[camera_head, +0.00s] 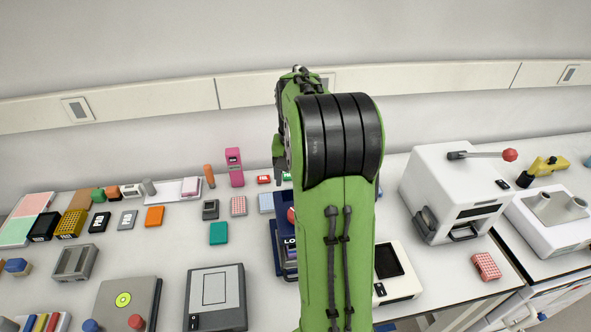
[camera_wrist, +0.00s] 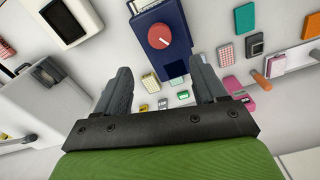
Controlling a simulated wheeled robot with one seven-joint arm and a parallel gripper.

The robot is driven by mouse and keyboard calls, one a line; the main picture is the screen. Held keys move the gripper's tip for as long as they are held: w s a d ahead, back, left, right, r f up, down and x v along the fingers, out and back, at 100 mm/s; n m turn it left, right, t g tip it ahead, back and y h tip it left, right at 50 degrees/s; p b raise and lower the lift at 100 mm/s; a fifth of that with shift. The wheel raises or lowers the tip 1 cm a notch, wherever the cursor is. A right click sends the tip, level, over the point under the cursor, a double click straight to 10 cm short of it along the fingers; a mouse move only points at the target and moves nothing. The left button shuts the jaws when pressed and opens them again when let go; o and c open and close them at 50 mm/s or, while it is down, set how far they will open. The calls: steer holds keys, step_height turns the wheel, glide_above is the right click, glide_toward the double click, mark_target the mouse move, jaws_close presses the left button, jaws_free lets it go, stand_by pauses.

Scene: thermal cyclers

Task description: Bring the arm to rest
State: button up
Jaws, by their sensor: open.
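My gripper shows in the wrist view (camera_wrist: 162,92) with its two grey fingers spread wide apart. Nothing is between the fingertips, so it is open and empty. In the head view my green arm stands upright in the middle of the picture, folded at a black joint, and hides most of the gripper. The gripper hangs above the bench (camera_head: 250,260), apart from the things on it. In the wrist view a dark blue device with a red knob (camera_wrist: 160,36) lies beyond the fingertips; the same blue device (camera_head: 286,235) is partly hidden behind my arm in the head view.
A white thermal cycler (camera_head: 455,185) with a red-tipped lever stands right of my arm. A white box with a dark screen (camera_head: 397,270) is close by my arm. A grey device (camera_head: 215,297) and several small blocks and racks cover the bench to the left. A wall rail (camera_head: 150,105) runs behind.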

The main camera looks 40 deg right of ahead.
steer(key=shift+r, duration=1.05)
steer(key=s+a+r+n+t+h+b, duration=0.1)
steer(key=s+a+n+b, duration=0.15)
steer(key=a, duration=0.55)
steer(key=s+a+r+n+t+b, duration=0.1)
steer(key=s+a+r+n+t, duration=0.2)
steer(key=a, duration=0.5)
steer(key=s+a+f+n+t+y+b, duration=0.1)
steer(key=s+a+f+n+b, duration=0.1)
steer(key=s+a+f+n, duration=0.2)
steer(key=s+a+f, duration=0.1)
steer(key=s+a, duration=0.2)
steer(key=s, duration=0.2)
steer(key=shift+s+t, duration=0.3)
steer(key=shift+s, duration=0.1)
